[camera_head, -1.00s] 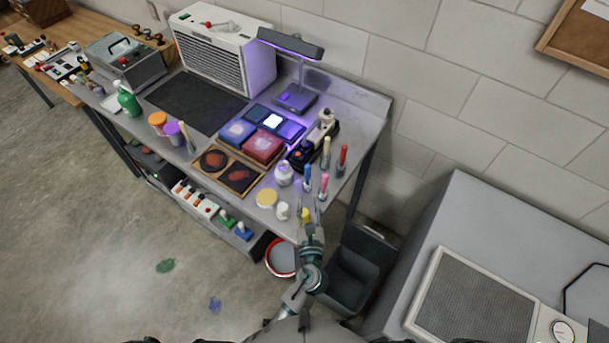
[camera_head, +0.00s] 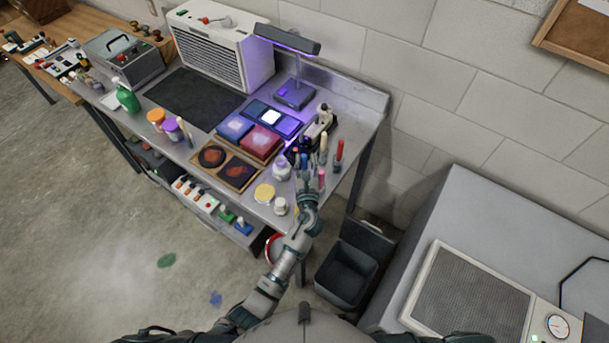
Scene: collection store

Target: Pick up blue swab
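The blue swab (camera_head: 304,159) stands upright near the right end of the metal workbench (camera_head: 226,124), among other swabs. My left gripper (camera_head: 305,174) is right at it, its fingers reaching up to the swab from the front. The gripper partly covers the swab's lower part, and the fingers are too small to tell whether they have closed on it. A pink swab (camera_head: 321,178) is just right of the gripper. A cream swab (camera_head: 323,149) and a red swab (camera_head: 339,150) stand behind to the right. My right gripper is not in view.
A white jar (camera_head: 281,171) is close left of the gripper. A yellow lid (camera_head: 264,193) and a small white pot (camera_head: 280,206) sit near the front edge. A dark microscope-like device (camera_head: 319,122) stands behind. A grey bin (camera_head: 346,274) is on the floor below.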

